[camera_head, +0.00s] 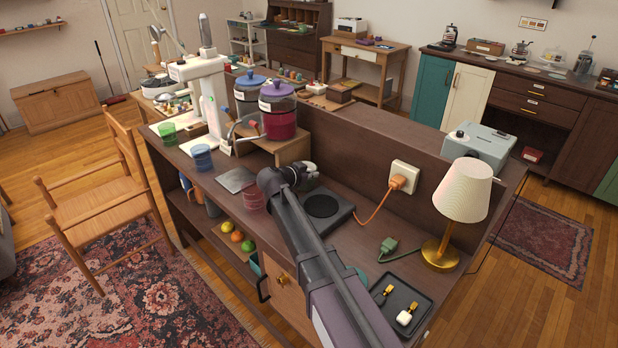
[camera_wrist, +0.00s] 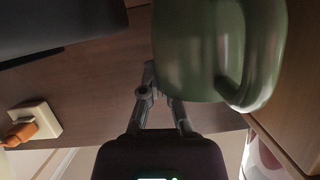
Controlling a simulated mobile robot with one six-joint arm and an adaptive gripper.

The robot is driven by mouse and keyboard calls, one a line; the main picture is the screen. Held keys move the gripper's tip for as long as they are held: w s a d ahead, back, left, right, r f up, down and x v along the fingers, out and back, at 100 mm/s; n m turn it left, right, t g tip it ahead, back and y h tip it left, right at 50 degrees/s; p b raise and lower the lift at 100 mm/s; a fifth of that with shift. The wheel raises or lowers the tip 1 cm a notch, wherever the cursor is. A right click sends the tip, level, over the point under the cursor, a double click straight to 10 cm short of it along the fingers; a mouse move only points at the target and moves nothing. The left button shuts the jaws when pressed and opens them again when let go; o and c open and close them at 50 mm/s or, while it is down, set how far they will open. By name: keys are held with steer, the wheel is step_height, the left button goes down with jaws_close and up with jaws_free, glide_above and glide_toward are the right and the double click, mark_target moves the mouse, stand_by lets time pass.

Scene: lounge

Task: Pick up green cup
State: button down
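A green mug (camera_wrist: 205,50) fills the upper middle of the wrist view, very close to the camera, with its handle on the right. My gripper (camera_wrist: 158,85) reaches up from below to the mug's lower left edge. One fingertip shows beside the mug's left side, and the other is partly hidden by the mug. Whether the fingers grip it is not clear. In the head view, my gripper (camera_head: 268,181) is over the counter, and I cannot make out the mug there. A green see-through cup (camera_head: 167,132) stands on the counter's far left end.
A blue cup (camera_head: 202,156) stands near the green see-through cup. A dark hot plate (camera_head: 323,206), a wooden riser (camera_head: 290,150) with a maroon-filled jar (camera_head: 278,112), and a wall socket (camera_head: 404,175) with an orange plug surround my gripper. A lamp (camera_head: 463,190) stands at the right.

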steer(key=shift+r+p, duration=0.4)
steer(key=shift+r+p, duration=4.4)
steer(key=shift+r, duration=0.2)
steer(key=shift+d, duration=0.1)
